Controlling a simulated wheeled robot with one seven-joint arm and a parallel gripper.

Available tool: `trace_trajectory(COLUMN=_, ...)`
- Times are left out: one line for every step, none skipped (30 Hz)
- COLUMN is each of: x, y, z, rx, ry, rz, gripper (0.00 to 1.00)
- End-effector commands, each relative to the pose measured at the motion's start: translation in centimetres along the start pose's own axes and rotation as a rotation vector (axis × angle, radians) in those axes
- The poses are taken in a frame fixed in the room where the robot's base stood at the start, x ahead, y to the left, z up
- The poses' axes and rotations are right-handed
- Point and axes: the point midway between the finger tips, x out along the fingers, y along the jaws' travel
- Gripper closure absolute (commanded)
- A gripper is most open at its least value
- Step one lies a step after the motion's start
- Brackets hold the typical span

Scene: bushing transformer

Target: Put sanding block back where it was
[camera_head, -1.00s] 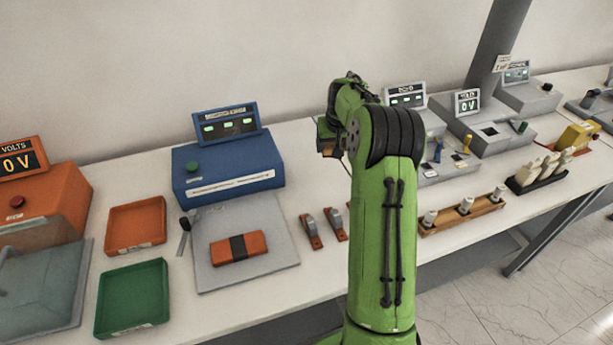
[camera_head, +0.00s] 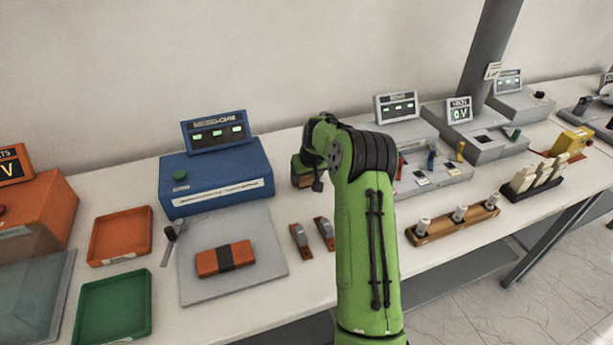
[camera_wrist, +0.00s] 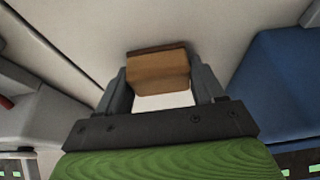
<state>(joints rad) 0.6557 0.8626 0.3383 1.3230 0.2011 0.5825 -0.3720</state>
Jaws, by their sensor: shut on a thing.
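The sanding block (camera_wrist: 158,70) is a tan block with a dark brown edge in the wrist view. My gripper (camera_wrist: 160,82) is shut on it, with one dark grey finger at each side. In the head view my gripper (camera_head: 305,172) points down, just right of the blue instrument box (camera_head: 215,178), over the back part of the white bench. My own arm hides part of it there. The block is hard to make out in the head view. I cannot tell whether the block touches the bench.
An orange bar with a dark band (camera_head: 225,259) lies on a grey mat (camera_head: 255,230). Two small clamps (camera_head: 312,238) lie right of the mat. A grey instrument (camera_head: 430,175) stands right of my arm. Orange (camera_head: 96,258) and green (camera_head: 115,330) trays sit left.

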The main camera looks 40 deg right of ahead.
Motion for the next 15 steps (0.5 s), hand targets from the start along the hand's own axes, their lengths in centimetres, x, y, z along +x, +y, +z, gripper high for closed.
trace_trajectory(x=0.15, y=0.0, z=0.06, rx=0.0, ry=0.0, rz=0.0, gripper=0.65)
trace_trajectory(x=0.27, y=0.0, z=0.11, rx=0.0, ry=0.0, rz=0.0, gripper=0.65)
trace_trajectory(x=0.4, y=0.0, z=0.16, rx=0.0, ry=0.0, rz=0.0, gripper=0.65)
trace_trajectory(x=0.37, y=0.0, z=0.16, rx=0.0, ry=0.0, rz=0.0, gripper=0.29)
trace_trajectory(x=0.34, y=-0.01, z=0.15, rx=0.0, ry=0.0, rz=0.0, gripper=0.25)
trace_trajectory(x=0.33, y=0.0, z=0.15, rx=0.0, ry=-0.001, rz=0.0, gripper=0.18)
trace_trajectory(x=0.33, y=0.01, z=0.15, rx=0.0, ry=-0.001, rz=0.0, gripper=0.14)
trace_trajectory(x=0.33, y=0.02, z=0.16, rx=0.0, ry=-0.001, rz=0.0, gripper=0.09)
trace_trajectory(x=0.33, y=0.05, z=0.17, rx=0.001, ry=-0.001, rz=0.001, gripper=0.07)
trace_trajectory(x=0.33, y=0.06, z=0.17, rx=0.001, ry=-0.001, rz=0.001, gripper=0.07)
trace_trajectory(x=0.33, y=0.08, z=0.17, rx=0.001, ry=-0.001, rz=0.001, gripper=0.07)
trace_trajectory(x=0.33, y=0.09, z=0.18, rx=0.001, ry=-0.001, rz=0.002, gripper=0.07)
trace_trajectory(x=0.33, y=0.1, z=0.18, rx=0.002, ry=-0.002, rz=0.002, gripper=0.07)
trace_trajectory(x=0.33, y=0.12, z=0.19, rx=0.002, ry=-0.002, rz=0.002, gripper=0.07)
trace_trajectory(x=0.33, y=0.13, z=0.19, rx=0.002, ry=-0.002, rz=0.002, gripper=0.07)
